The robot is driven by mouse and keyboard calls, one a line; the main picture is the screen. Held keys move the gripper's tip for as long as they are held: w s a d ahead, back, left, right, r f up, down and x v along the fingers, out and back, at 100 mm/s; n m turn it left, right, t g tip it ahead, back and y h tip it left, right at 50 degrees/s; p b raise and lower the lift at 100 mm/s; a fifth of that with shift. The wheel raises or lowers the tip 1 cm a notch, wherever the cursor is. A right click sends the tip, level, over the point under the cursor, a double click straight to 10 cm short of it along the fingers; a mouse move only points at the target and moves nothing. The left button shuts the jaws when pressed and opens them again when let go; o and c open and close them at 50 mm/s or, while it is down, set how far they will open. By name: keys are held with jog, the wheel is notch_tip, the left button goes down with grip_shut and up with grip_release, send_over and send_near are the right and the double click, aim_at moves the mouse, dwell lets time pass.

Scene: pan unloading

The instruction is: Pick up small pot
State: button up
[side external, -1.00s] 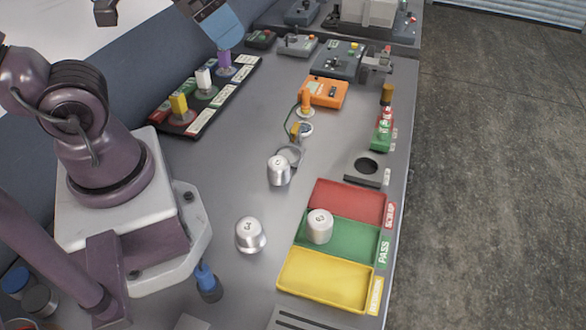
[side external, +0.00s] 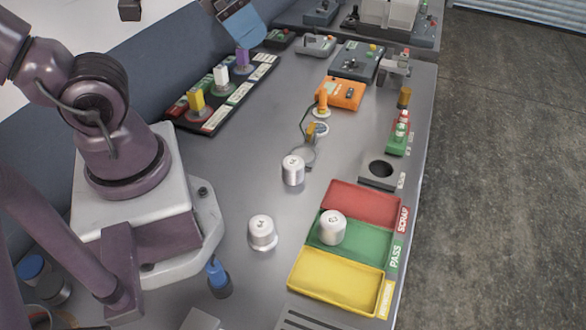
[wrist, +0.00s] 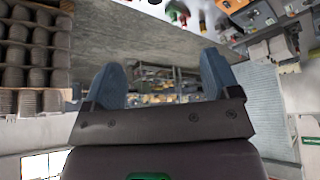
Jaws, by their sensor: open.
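Three small silver pots show in the side view. One pot (side external: 293,171) stands on the grey bench near a round metal ring. A second pot (side external: 262,233) stands nearer the arm base. A third pot (side external: 332,228) stands in the green tray section (side external: 370,251) marked PASS. Which one is the task's small pot I cannot tell. In the wrist view my gripper (wrist: 163,75) is open, with two blue fingers wide apart and nothing between them. No pot can be made out between the fingers.
Red (side external: 365,202) and yellow (side external: 335,285) tray sections flank the green one. A block with a round hole (side external: 381,171) stands behind them. An orange box (side external: 341,92) and a rack of coloured pegs (side external: 215,97) are further back. The bench between rack and pots is mostly clear.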

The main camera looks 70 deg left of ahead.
notch_tip(320, 180, down, 5)
jog(key=w+d+g, duration=0.2)
jog(key=g, duration=0.1)
jog(key=n+g+y, duration=0.2)
jog(key=n, duration=1.5)
send_near(293, 162)
jog(key=f, duration=0.2)
jog(key=a+f, duration=0.1)
jog(key=f, duration=0.2)
jog(key=shift+a, duration=0.1)
jog(key=shift+w+a+f, duration=0.15)
jog(key=shift+a+f, duration=0.05)
jog(key=shift+f, duration=1.3)
jog(key=shift+w+a+f, duration=0.1)
jog(key=shift+a+f, duration=0.05)
jog(key=shift+f, duration=1.35)
jog(key=c, duration=1.1)
